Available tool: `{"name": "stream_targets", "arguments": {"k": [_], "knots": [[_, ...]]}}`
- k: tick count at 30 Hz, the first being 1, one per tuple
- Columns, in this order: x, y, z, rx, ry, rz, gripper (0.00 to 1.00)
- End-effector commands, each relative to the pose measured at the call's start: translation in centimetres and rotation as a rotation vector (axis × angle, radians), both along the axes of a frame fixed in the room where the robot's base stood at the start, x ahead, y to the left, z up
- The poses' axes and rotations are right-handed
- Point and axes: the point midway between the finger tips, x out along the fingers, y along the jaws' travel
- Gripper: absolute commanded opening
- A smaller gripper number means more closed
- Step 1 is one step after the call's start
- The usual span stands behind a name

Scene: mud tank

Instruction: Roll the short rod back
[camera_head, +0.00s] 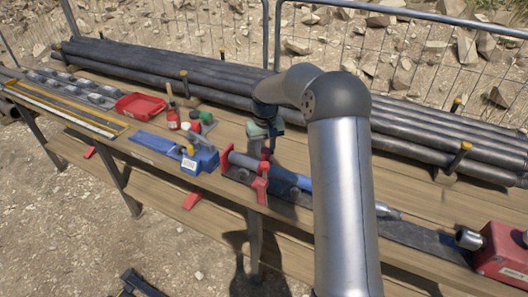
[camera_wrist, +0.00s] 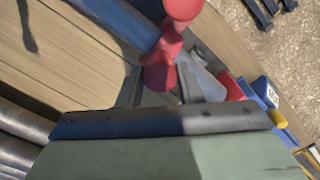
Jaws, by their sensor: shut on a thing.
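The short rod (camera_head: 245,161) lies along the front of the bench in the head view, grey at its left part and bluer to the right. Red supports (camera_head: 262,184) stand at it. In the wrist view the rod's blue part (camera_wrist: 118,20) runs in from the top left. My gripper (camera_wrist: 162,88) has its fingers on either side of a red piece (camera_wrist: 160,72) beside the rod and appears shut on it. Whether the fingers also touch the rod, I cannot tell.
Long dark pipes (camera_head: 150,72) lie along the back of the bench. A blue box (camera_head: 200,160), red and green bottles (camera_head: 190,120) and a red tray (camera_head: 140,105) are to the left. A red machine (camera_head: 502,252) stands at the right end. Bare planks (camera_head: 430,205) lie right of my arm.

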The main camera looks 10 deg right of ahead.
Motion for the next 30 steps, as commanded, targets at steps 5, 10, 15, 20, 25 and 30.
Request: {"name": "stream_targets", "arguments": {"k": [5,10,15,20,25,30], "knots": [[0.7,-0.4,0.1,-0.001,-0.006,-0.015,0.00],[0.7,-0.2,0.2,0.002,-0.009,-0.013,0.00],[0.6,-0.2,0.1,0.000,-0.006,-0.013,0.54],[0.6,-0.3,0.1,-0.001,-0.004,-0.014,0.54],[0.6,-0.4,0.7,-0.002,-0.004,-0.015,0.54],[0.6,-0.4,3.6,-0.001,-0.007,-0.016,0.54]]}}
